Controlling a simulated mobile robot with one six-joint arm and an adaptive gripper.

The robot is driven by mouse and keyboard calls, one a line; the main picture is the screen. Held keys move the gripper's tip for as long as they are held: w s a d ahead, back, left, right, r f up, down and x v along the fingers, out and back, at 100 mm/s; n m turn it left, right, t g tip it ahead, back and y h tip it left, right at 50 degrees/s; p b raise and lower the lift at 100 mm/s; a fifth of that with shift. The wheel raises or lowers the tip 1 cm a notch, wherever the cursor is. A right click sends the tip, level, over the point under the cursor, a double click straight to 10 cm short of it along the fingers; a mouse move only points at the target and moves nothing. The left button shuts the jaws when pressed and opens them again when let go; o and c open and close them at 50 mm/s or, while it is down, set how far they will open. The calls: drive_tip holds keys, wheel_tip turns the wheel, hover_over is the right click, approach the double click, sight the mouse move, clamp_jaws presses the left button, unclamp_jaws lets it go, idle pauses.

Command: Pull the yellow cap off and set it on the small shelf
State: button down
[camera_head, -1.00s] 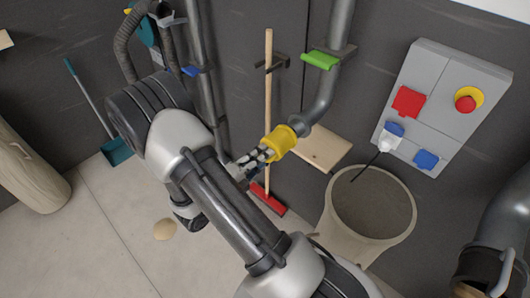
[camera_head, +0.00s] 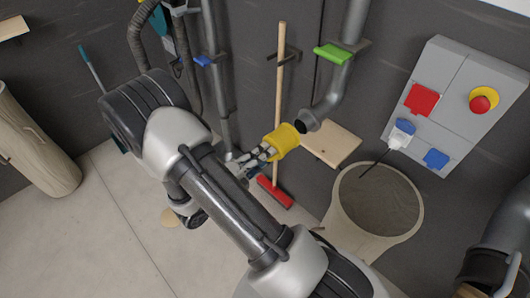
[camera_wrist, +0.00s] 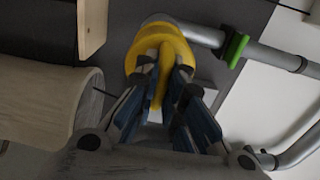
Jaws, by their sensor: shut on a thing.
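The yellow cap (camera_head: 282,140) is held between the fingers of my gripper (camera_head: 262,153), just below the open lower end of the grey pipe (camera_head: 333,95). A dark edge of the pipe mouth shows beside the cap, so the cap looks off or nearly off; I cannot tell whether they still touch. In the wrist view both fingers (camera_wrist: 160,85) close on the cap (camera_wrist: 163,48), with the pipe (camera_wrist: 200,36) behind it. A small wooden shelf (camera_head: 334,146) is on the wall right of the cap and looks empty. Its side probably shows in the wrist view (camera_wrist: 92,25).
A round bin (camera_head: 348,222) stands below the shelf. A red broom (camera_head: 279,70) leans close behind the cap. A grey panel (camera_head: 455,75) with switches is to the right. A green valve handle (camera_head: 333,54) sits on the pipe. Another wooden board (camera_head: 14,28) is far left.

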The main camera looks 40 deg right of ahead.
drive_tip(key=a+p, duration=0.1)
drive_tip(key=a, duration=0.4)
drive_tip(key=shift+s, duration=0.2)
idle(0.3)
